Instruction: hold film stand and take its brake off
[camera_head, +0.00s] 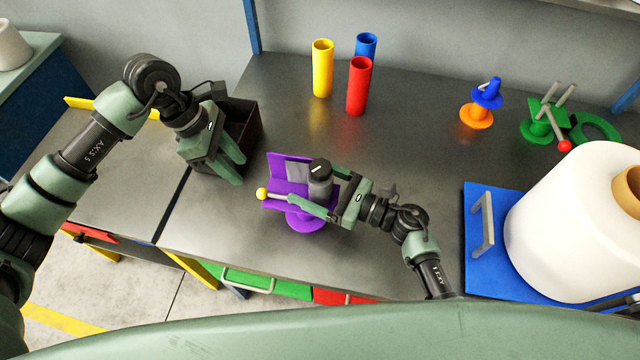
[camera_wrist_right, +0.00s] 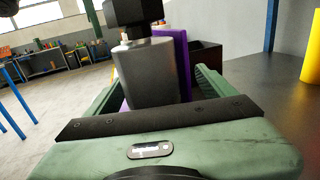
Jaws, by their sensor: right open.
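The purple film stand (camera_head: 288,168) is on the grey table near its front edge, with an upright plate and a round base. A grey cylinder with a black knob on top (camera_head: 320,168) stands at it; the cylinder also shows in the right wrist view (camera_wrist_right: 150,72). A lever with a yellow ball (camera_head: 262,194) sticks out to the left; I cannot tell whether it is the brake. My right gripper (camera_head: 313,188) is open, its fingers on either side of the cylinder. My left gripper (camera_head: 234,166) is open and empty, left of the stand, beside a black bin.
The black bin (camera_head: 240,128) is behind my left gripper. Yellow (camera_head: 322,70), red (camera_head: 358,88) and blue (camera_head: 367,44) tubes stand at the back. Orange-blue (camera_head: 478,112) and green (camera_head: 538,130) stands are at the right, behind a large white roll (camera_head: 560,220) on a blue base.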

